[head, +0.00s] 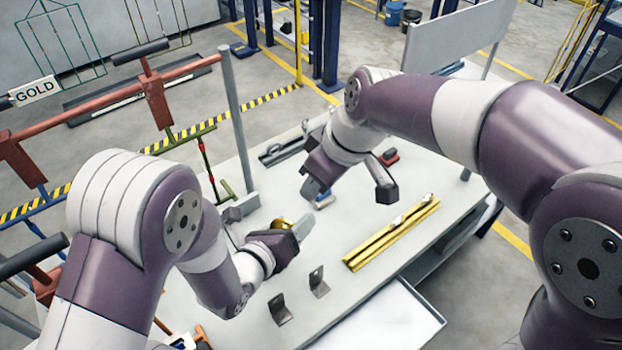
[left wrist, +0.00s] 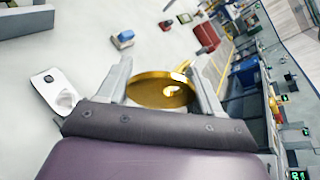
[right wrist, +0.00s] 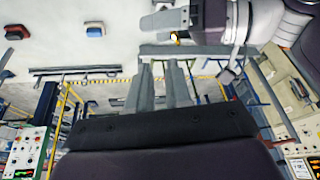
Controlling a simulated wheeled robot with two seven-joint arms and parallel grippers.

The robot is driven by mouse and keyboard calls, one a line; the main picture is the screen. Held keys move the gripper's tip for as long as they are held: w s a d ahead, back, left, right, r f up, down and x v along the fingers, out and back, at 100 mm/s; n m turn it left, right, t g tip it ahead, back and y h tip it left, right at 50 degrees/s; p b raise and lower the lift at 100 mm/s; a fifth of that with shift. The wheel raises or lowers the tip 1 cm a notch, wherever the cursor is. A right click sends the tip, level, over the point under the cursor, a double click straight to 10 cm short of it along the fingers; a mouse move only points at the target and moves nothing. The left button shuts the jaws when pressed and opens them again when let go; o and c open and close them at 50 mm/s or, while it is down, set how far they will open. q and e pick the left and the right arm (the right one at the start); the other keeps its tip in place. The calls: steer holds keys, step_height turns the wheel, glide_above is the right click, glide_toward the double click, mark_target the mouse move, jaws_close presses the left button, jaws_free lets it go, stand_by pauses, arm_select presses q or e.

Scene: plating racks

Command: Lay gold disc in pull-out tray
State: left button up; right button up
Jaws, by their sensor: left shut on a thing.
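The gold disc (head: 281,223) shows partly behind my left gripper (head: 297,231) in the head view, above the bench. In the left wrist view the disc (left wrist: 160,92) sits between the two fingers, which are shut on it. A small gold part of it (right wrist: 175,37) shows in the right wrist view. The pull-out tray (head: 385,322) is a white tray extending from the bench's front, at the bottom of the head view, with its inside partly visible. My right gripper (head: 312,190) is above the bench; its fingers (right wrist: 162,85) are apart with nothing between them.
Gold bars (head: 392,236) lie on the bench right of my left gripper. Two dark brackets (head: 280,311) stand near its front edge. A rack with a GOLD sign (head: 35,90) stands left.

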arm_select(q)
steer(key=shift+d, duration=0.1)
arm_select(e)
steer(key=a+f+n, duration=0.1)
steer(key=f, duration=0.2)
steer(key=a+f+n, duration=0.1)
steer(key=a+f, duration=0.1)
steer(key=f, duration=0.1)
steer(key=a+f+n, duration=0.1)
steer(key=a+f, duration=0.1)
steer(key=f, duration=0.1)
steer(key=shift+f+g, duration=0.15)
steer(key=shift+g, duration=0.25)
jaws_close()
arm_select(q)
steer(key=o, duration=1.1)
